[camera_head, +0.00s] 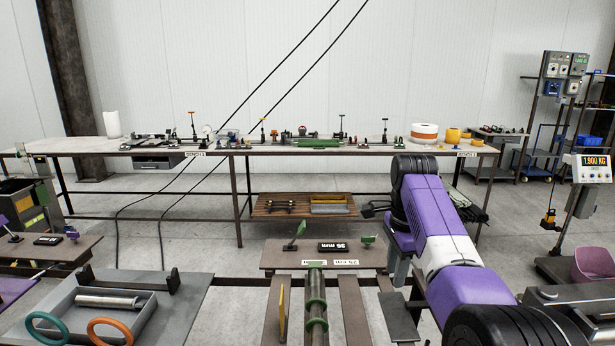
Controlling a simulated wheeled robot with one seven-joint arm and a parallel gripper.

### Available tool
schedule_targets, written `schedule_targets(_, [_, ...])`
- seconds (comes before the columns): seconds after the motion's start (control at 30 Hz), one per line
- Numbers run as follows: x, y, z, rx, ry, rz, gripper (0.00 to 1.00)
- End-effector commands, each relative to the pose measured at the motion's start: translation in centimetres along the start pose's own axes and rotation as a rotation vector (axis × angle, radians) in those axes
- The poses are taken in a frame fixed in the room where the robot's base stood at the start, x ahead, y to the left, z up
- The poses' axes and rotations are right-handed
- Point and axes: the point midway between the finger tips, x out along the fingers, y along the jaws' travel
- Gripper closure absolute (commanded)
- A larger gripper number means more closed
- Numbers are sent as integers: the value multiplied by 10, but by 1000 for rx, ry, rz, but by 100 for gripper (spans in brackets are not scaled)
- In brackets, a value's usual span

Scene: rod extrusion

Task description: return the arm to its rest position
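My purple, white and black arm (447,248) reaches in from the bottom right. It rises to a black joint (415,178) in front of the long back table. Beyond this joint the arm folds down, and a short grey part (397,265) shows to the left of the upper link. I can make out no gripper fingers; the end of the arm is hidden behind my own links or lies outside the picture.
A brown rack (322,254) with a green-ringed rod (316,305) stands left of the arm. A grey tray (150,312) with teal and orange rings is at lower left. A scale post (575,215) and pink bin (594,264) are at right. Open floor lies before the back table (345,149).

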Motion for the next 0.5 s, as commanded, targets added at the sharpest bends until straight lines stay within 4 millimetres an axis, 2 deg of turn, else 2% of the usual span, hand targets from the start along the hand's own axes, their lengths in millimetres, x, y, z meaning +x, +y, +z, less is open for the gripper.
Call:
schedule_targets(0.3, [-35,-60,-10,-165,54,-269,69])
schedule_targets(0.5, [-41,-96,-20,-304,145,-479,69])
